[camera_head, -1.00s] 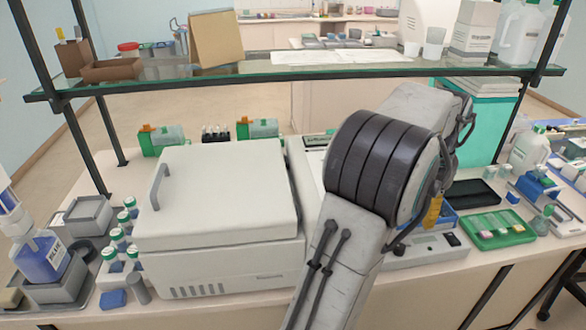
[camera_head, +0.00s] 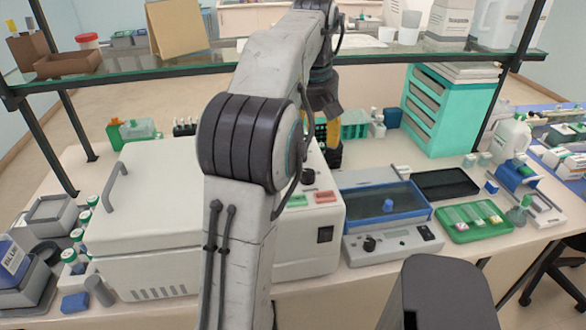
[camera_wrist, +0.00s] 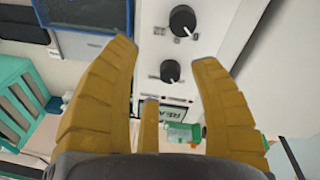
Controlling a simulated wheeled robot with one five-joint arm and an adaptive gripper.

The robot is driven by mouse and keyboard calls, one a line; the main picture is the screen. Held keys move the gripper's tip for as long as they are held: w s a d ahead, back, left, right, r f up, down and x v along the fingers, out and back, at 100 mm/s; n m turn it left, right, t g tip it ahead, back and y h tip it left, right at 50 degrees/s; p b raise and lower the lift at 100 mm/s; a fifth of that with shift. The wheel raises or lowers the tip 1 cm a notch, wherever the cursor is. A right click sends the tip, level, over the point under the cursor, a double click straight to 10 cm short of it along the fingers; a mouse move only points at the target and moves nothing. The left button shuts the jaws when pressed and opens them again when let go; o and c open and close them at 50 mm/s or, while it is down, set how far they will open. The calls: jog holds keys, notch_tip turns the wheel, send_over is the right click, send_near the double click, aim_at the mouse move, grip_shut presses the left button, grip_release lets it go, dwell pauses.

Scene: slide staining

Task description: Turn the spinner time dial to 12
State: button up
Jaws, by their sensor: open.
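In the wrist view two black dials sit on a white panel: one (camera_wrist: 183,20) near the top edge and one (camera_wrist: 170,71) between my fingertips. Their markings are too small to read, and I cannot tell which is the time dial. My gripper (camera_wrist: 163,58) is open and empty, pointing at the panel, apart from the dials. In the head view its yellow fingers (camera_head: 333,140) hang behind the spinner panel.
A blue-rimmed device (camera_head: 385,200) with a knob stands close right. A green tray (camera_head: 475,220), a black tray (camera_head: 443,183) and teal drawers (camera_head: 437,115) are further right. A glass shelf (camera_head: 190,75) spans above.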

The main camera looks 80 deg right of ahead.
aim_at(308, 172)
jog(key=shift+w+a+n, duration=0.15)
jog(key=shift+a+n, duration=0.2)
jog(key=shift+n, duration=0.15)
jog(key=shift+a+n+y, duration=0.6)
jog(key=shift+a+n, duration=0.35)
jog(key=shift+n, duration=0.05)
jog(key=shift+a+n, duration=0.4)
jog(key=shift+n, duration=0.5)
jog(key=shift+f, duration=0.55)
jog(key=shift+f+b, duration=1)
jog(key=shift+f, duration=2.15)
jog(key=shift+o, duration=0.2)
grip_shut()
